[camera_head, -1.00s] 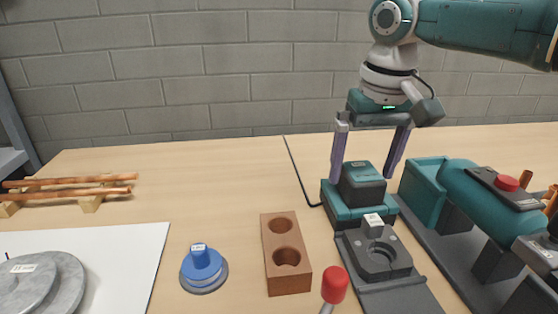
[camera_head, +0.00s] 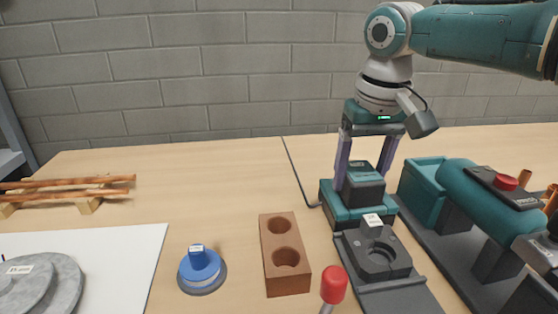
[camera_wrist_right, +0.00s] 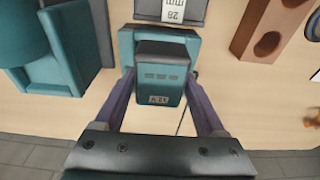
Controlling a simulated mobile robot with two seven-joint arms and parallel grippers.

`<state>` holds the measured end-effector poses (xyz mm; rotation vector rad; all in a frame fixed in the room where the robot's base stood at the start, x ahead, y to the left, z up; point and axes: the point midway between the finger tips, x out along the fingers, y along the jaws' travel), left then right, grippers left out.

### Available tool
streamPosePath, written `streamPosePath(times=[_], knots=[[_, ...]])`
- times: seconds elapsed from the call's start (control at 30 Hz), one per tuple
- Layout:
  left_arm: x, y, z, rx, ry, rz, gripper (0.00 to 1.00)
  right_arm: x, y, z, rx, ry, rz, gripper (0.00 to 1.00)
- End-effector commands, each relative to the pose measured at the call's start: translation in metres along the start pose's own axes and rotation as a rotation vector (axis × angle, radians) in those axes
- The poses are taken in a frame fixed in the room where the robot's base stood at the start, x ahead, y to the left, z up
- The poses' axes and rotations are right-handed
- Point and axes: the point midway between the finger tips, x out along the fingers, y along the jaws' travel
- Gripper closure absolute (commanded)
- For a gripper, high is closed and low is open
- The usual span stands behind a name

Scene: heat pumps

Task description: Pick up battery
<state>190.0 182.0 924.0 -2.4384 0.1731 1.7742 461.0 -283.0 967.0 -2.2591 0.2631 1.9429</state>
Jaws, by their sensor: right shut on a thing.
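The battery (camera_head: 363,186) is a dark grey and teal block seated upright in a teal charger base (camera_head: 352,214) on the table. In the right wrist view the battery (camera_wrist_right: 161,78) stands between the two purple fingers. My right gripper (camera_head: 362,178) points down from above and is shut on the battery, one finger on each side. The battery still sits at the charger, with no visible gap below it. My left gripper is not in view.
A dark grey fixture with a round recess (camera_head: 378,257) stands in front of the charger. A teal machine with a red button (camera_head: 506,184) is close on the right. A brown block with two holes (camera_head: 283,230), a blue knob (camera_head: 200,262) and a red-tipped handle (camera_head: 333,284) stand left.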

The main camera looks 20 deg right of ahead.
Motion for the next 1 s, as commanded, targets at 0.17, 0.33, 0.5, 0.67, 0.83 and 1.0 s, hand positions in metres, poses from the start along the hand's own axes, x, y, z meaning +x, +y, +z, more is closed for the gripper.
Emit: streamPosePath(times=[0.17,0.33,0.5,0.67,0.83,1.0], knots=[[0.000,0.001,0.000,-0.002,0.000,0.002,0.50,0.000,0.000,0.000,0.000,0.000,0.000,0.90],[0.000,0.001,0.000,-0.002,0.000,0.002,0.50,0.000,0.000,0.000,0.000,0.000,0.000,1.00],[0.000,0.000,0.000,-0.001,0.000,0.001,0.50,-0.001,0.000,-0.001,0.000,0.002,-0.001,1.00],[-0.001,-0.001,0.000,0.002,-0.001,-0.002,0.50,-0.004,0.000,-0.001,0.000,0.002,-0.001,1.00],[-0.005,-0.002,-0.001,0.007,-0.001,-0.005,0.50,-0.022,0.000,-0.005,0.000,0.005,-0.003,1.00],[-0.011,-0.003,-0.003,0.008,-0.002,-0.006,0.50,-0.060,0.000,-0.011,0.000,0.008,-0.003,1.00]])
